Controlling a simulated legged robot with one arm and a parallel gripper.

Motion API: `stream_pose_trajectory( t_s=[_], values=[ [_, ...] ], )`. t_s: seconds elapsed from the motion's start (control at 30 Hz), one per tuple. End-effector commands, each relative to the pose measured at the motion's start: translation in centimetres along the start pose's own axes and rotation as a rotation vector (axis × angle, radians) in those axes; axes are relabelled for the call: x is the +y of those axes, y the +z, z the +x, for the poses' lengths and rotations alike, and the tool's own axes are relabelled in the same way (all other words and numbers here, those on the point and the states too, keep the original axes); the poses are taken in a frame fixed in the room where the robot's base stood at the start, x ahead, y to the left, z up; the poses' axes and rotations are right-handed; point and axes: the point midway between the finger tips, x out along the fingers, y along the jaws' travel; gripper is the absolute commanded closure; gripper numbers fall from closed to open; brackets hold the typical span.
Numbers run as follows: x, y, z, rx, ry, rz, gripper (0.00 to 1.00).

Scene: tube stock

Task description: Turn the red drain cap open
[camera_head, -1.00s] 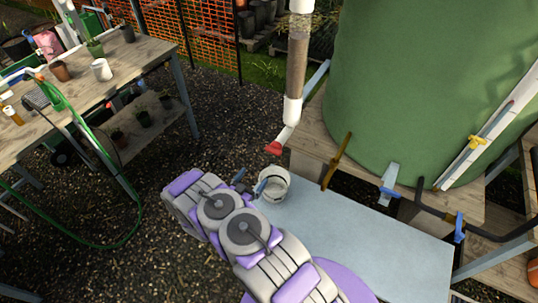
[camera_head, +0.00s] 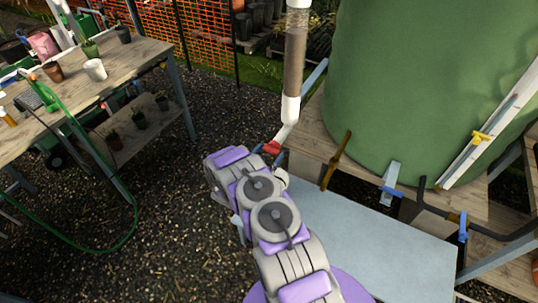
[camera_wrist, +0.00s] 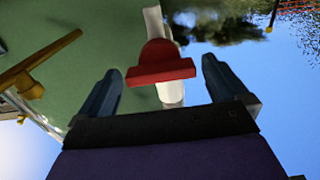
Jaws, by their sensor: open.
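The red drain cap (camera_head: 270,147) sits on the lower end of the white angled outlet below the clear vertical tube (camera_head: 293,65). In the wrist view the red cap (camera_wrist: 160,64) lies between the two blue fingers of my gripper (camera_wrist: 162,85), with a visible gap on each side. My gripper (camera_head: 270,150) is open and is at the cap in the head view, where its fingers are partly hidden by my arm. The white pipe (camera_wrist: 170,92) shows behind the cap in the wrist view.
The green tank (camera_head: 425,95) stands on a wooden stand just right of the pipe. A brown-yellow lever (camera_head: 337,162) sticks out near the tank's base. A pale grey board (camera_head: 365,235) lies below. A potting table (camera_head: 90,85) stands at left, with gravel between.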

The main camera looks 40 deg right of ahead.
Motion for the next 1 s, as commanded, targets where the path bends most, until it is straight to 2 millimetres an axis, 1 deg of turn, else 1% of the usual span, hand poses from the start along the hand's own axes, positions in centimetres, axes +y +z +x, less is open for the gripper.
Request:
stream_pose_trajectory(
  t_s=[0.1,0.37,0.87,0.9,1.0],
  values=[
    [0.01,-0.01,0.46,0.001,0.000,0.000,0.00],
    [-0.03,-0.03,0.50,0.000,-0.001,0.000,0.00],
    [-0.03,-0.01,0.48,0.000,-0.001,0.000,0.48],
    [-0.03,-0.01,0.48,0.000,-0.001,0.000,0.50],
    [-0.04,-0.01,0.47,0.000,-0.001,-0.004,0.50]
  ],
)
